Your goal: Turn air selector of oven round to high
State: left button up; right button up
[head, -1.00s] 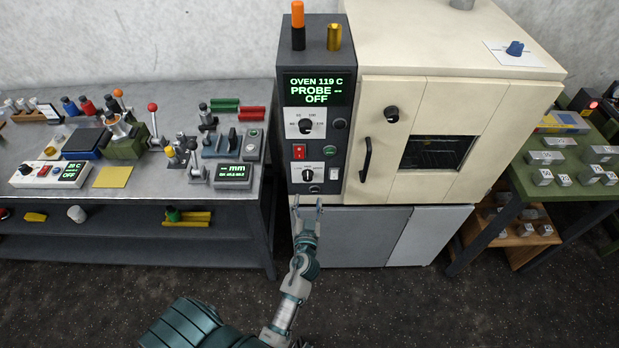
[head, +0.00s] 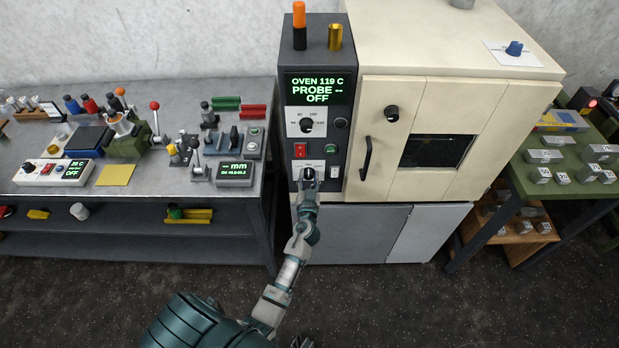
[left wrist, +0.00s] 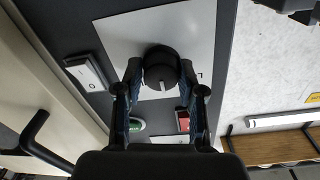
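The oven's lower black knob (head: 308,174), on a white labelled plate low on the dark control panel, is the air selector by its place. It shows large in the left wrist view (left wrist: 162,68), its pale pointer line toward the red switch and green button side, between the side labels. My left gripper (head: 308,184) is at this knob from below. In the left wrist view its fingers (left wrist: 161,75) stand one on each side of the knob, open around it; whether they touch it is unclear.
Above the knob are a red switch (head: 300,151), a green button (head: 330,149) and a larger dial (head: 307,126). A white rocker (head: 334,172) sits close right. The display (head: 317,89) reads OVEN 119 C, PROBE --, OFF. The door handle (head: 367,158) projects further right.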

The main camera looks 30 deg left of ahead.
pick_arm(q)
jog(key=c, duration=0.4)
jog(key=shift+a, duration=0.1)
jog(key=shift+c, duration=0.2)
